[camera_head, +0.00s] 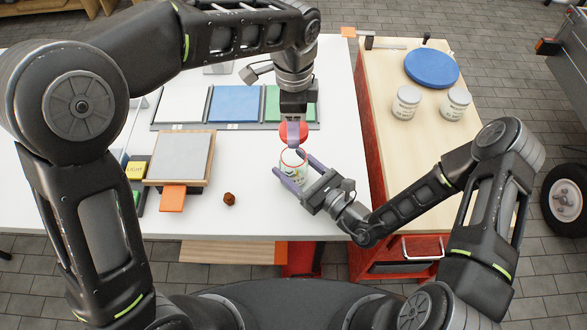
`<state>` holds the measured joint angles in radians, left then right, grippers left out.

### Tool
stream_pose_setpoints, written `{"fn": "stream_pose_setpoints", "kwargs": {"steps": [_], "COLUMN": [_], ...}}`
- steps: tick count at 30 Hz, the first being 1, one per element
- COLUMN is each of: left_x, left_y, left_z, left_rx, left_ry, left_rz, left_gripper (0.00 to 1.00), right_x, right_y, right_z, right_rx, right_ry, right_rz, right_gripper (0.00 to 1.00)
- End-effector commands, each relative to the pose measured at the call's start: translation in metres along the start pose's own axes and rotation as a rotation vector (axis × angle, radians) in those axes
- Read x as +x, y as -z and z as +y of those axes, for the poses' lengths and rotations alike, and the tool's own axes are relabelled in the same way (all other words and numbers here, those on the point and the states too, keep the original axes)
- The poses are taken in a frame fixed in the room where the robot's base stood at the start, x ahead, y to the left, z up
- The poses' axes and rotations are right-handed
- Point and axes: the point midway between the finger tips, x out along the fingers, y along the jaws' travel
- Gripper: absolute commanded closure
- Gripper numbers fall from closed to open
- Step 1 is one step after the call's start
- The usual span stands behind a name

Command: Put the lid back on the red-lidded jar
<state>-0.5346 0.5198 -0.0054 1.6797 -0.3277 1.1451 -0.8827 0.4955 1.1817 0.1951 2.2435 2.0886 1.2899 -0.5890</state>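The jar (292,158) is a pale, clear-sided container standing open on the white tabletop near its right side. My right gripper (293,164) reaches in from the lower right, with one purple finger on each side of the jar, and looks shut on it. The red lid (284,132) is just above and behind the jar mouth in this view. My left gripper (293,134) points down from above and looks shut on the lid, with a purple finger crossing its front. The lid appears apart from the jar; the exact gap is hard to tell.
A grey-topped wooden box (181,156), an orange piece (173,198) and a small brown lump (229,199) lie left. Blue (234,104) and green panels stand behind. A wooden bench (385,85) at right bears white jars and a blue disc (431,68).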

Motion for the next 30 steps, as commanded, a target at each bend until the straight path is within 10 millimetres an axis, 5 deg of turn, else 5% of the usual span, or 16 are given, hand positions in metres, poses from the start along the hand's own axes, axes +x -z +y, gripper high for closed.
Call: {"fn": "stream_pose_setpoints", "kwargs": {"steps": [22, 30], "left_x": [0.0000, 0.0061], "left_y": [0.0000, -0.0002], "left_z": [0.0000, 0.0002], "left_rx": [0.000, 0.000], "left_ry": [0.000, -0.001], "left_rz": [0.000, -0.001], "left_gripper": [0.81, 0.81], "right_x": [-0.0001, -0.0001], "right_y": [0.0000, 0.0001], "right_z": [-0.0002, -0.0002], "right_rx": [0.000, 0.000], "right_ry": [0.000, 0.000], "right_rz": [0.000, 0.000], "right_gripper": [1.00, 1.00]}}
